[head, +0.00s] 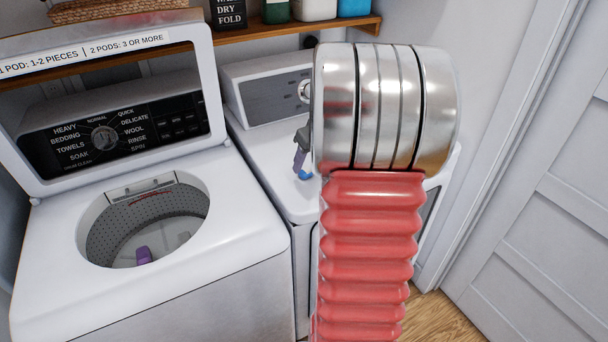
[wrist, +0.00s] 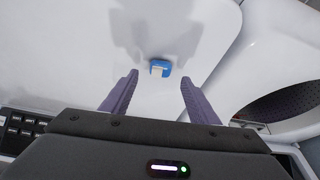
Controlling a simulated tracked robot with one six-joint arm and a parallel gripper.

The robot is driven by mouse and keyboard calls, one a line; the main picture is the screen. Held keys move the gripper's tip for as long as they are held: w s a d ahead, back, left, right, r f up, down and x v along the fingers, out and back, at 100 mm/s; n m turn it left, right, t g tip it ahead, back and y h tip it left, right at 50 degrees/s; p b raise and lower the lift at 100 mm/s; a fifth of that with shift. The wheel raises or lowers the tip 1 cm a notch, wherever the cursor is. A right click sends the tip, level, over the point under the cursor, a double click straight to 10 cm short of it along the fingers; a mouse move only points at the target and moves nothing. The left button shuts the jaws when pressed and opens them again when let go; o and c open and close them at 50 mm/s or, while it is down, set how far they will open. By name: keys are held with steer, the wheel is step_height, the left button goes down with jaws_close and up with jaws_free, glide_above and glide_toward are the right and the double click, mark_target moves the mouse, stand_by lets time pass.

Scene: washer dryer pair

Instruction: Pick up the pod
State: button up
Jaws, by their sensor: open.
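The pod (wrist: 160,69) is small, blue and white, and lies on a white appliance top in the wrist view. In the head view its blue part (head: 305,175) shows on top of the right-hand machine, close beside my gripper. My gripper (wrist: 159,79) is open, its two purple fingers apart and nothing between them. The pod is just beyond the fingertips, roughly centred between them. In the head view my gripper (head: 300,163) is partly hidden behind my red and silver arm.
The washer (head: 250,235) on the left has its lid up, with a purple item (head: 144,255) in its drum. The dryer (head: 262,170) stands beside it. A wooden shelf (head: 290,30) with containers is above, and a white door (head: 545,190) is at right.

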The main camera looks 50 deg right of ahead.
mark_target(304, 175)
steer(key=x, duration=0.4)
steer(key=shift+s+f, duration=0.1)
steer(key=shift+s, duration=0.05)
steer(key=shift+c, duration=0.2)
steer(key=c, duration=1.1)
